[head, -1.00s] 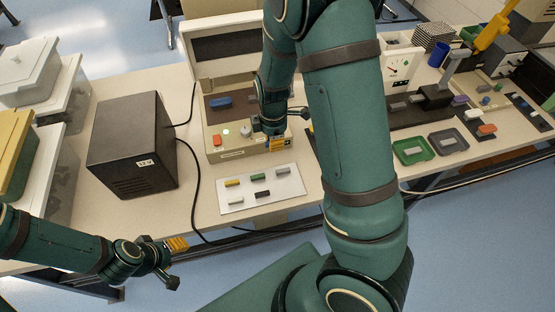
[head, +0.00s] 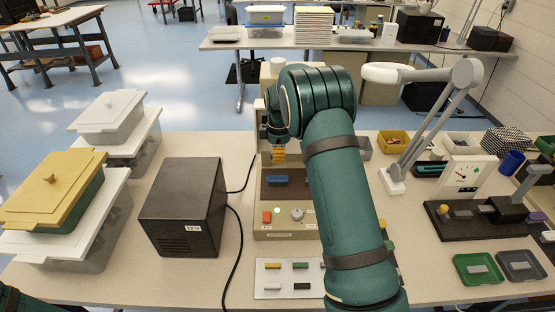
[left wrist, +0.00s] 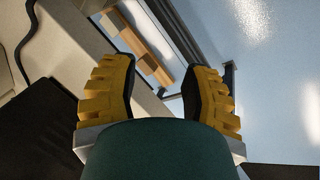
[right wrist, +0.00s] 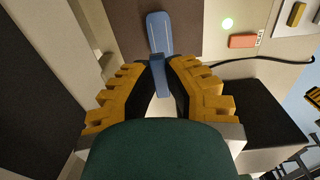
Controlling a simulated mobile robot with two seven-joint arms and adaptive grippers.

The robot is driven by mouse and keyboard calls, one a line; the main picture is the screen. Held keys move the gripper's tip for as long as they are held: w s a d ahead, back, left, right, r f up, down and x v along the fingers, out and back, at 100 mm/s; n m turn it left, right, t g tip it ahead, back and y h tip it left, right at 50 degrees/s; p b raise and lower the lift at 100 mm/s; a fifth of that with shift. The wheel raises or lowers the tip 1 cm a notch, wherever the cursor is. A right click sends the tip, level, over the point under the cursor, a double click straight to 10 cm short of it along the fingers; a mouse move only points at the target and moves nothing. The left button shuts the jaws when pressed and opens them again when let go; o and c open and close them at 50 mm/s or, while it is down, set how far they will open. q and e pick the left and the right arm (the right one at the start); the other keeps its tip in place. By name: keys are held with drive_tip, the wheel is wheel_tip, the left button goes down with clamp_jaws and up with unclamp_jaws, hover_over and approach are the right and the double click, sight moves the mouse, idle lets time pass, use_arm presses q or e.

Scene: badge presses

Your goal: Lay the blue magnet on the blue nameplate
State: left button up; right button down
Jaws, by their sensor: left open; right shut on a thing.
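The blue nameplate (head: 279,180) lies on the dark bed of the press (head: 286,236). It also shows in the right wrist view (right wrist: 158,33), just beyond my fingertips. My right gripper (head: 279,160) points down at the far side of the nameplate. It is shut on a narrow blue bar, the blue magnet (right wrist: 162,80). The magnet's far end overlaps the near end of the nameplate in the right wrist view; I cannot tell whether they touch. My left gripper (left wrist: 158,85) is open and empty in its wrist view, with the floor and a table edge beyond it.
A black power box (head: 182,208) stands left of the press, its cable between them. A white board (head: 271,279) with several coloured bars lies in front. The press has a red button (head: 267,217) and a knob (head: 297,214). Lidded bins stand at the left.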

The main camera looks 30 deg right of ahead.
sight(278, 178)
wheel_tip(278, 178, down, 6)
drive_tip(key=b, duration=0.4)
drive_tip(key=shift+r, duration=0.1)
use_arm(q)
drive_tip(key=shift+s+d+f+b, duration=0.15)
drive_tip(key=shift+s+f, duration=0.15)
drive_tip(key=shift+f, duration=0.55)
drive_tip(key=shift+s+f+b, duration=0.2)
drive_tip(key=shift+s+f, duration=0.05)
drive_tip(key=shift+f, duration=0.6)
drive_tip(key=shift+s+d+f+b, duration=0.15)
drive_tip(key=shift+s+f, duration=0.15)
drive_tip(key=shift+f, duration=0.55)
use_arm(e)
drive_tip(key=shift+f, duration=1.1)
use_arm(q)
drive_tip(key=shift+a+f, duration=0.1)
drive_tip(key=shift+f, duration=0.05)
use_arm(e)
drive_tip(key=shift+f, duration=0.4)
drive_tip(key=c, duration=1)
unclamp_jaws()
drive_tip(key=shift+r, duration=0.1)
wheel_tip(278, 178, up, 12)
